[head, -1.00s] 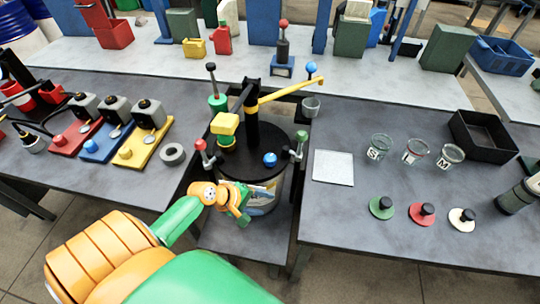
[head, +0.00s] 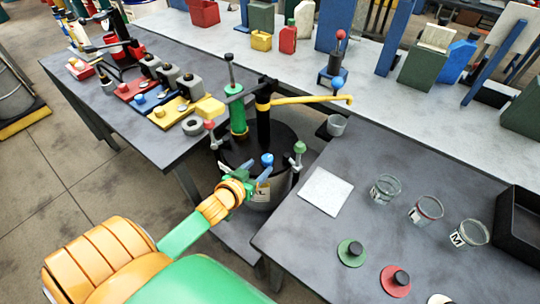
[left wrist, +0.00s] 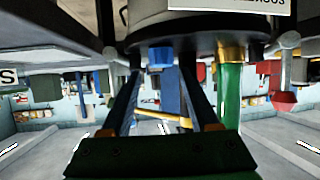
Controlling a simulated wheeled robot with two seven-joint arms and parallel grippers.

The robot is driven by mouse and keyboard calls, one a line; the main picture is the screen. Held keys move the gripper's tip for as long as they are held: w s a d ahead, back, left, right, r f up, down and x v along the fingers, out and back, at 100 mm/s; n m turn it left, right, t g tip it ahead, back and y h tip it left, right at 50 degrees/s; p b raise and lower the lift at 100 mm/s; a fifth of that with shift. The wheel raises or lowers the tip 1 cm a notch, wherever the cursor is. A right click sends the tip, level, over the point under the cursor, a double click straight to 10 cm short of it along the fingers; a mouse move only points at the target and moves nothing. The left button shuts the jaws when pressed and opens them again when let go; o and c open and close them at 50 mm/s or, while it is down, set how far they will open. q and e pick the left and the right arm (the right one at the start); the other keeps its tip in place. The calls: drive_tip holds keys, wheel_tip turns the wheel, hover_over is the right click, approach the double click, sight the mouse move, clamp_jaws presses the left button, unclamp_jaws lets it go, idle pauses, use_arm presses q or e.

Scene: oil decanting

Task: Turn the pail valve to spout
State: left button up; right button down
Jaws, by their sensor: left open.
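The pail (head: 262,193) is a grey drum with a black lid, standing in the gap between the dark tables. A blue knob (head: 267,159) shows at its front. It also shows in the left wrist view (left wrist: 160,57), between the two blue fingers. My left gripper (head: 254,181) is open at the front of the pail, with its fingers reaching toward the knob. I cannot tell whether they touch it. The valve body is partly hidden by the gripper. A yellow spout arm (head: 305,99) points right from the black post. My right gripper is not in view.
A red knob (head: 210,125) and a green knob (head: 299,147) stand on the pail's sides. A green cylinder (head: 238,115) is near its back left. A white square pad (head: 325,191) and glass beakers (head: 386,190) lie on the right table.

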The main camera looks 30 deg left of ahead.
sight(267, 158)
use_arm(q)
drive_tip(key=shift+w+d, duration=0.1)
drive_tip(key=shift+w, duration=0.75)
drive_tip(key=x, duration=0.3)
drive_tip(key=b+x, duration=0.1)
drive_tip(key=x, duration=0.1)
drive_tip(key=shift+a+f, duration=0.1)
drive_tip(key=shift+a, duration=0.25)
drive_tip(key=shift+w+d, duration=0.1)
drive_tip(key=shift+w, duration=0.15)
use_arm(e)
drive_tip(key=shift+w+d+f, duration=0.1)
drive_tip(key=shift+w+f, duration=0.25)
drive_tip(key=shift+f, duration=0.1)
use_arm(q)
drive_tip(key=shift+s, duration=0.1)
drive_tip(key=shift+c, duration=0.2)
